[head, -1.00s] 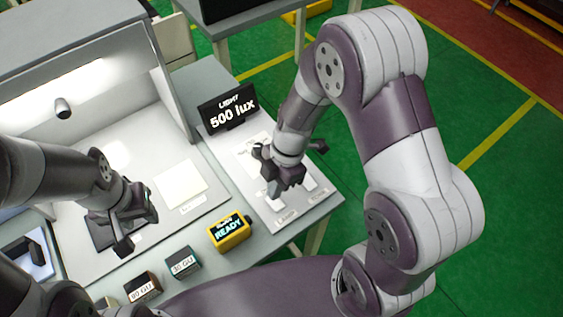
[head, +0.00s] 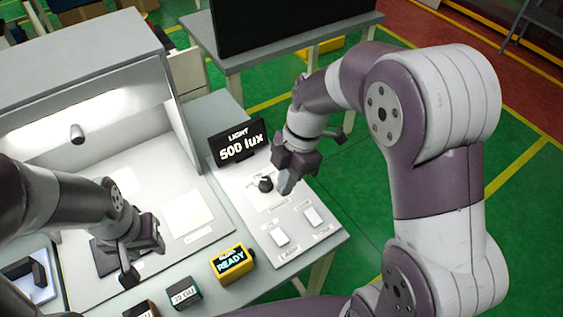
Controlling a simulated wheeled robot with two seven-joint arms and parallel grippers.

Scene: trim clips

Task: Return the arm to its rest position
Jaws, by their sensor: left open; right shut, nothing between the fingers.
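My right gripper (head: 286,186) is shut and empty. It hangs above the white board (head: 316,244) on the right of the table, close to a small black object (head: 265,184) on that board. I cannot tell from this view whether they touch. My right arm rises from the lower right and bends over at the top. My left gripper (head: 142,262) is open over the floor of the lit booth, above a dark flat pad (head: 104,256) that it partly hides.
A "LIGHT 500 lux" display (head: 239,142) stands behind the board. A yellow "READY" device (head: 232,264) and a dark labelled block (head: 185,293) stand at the front. The booth wall (head: 150,75) rises at the left. Green floor (head: 360,215) is open to the right.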

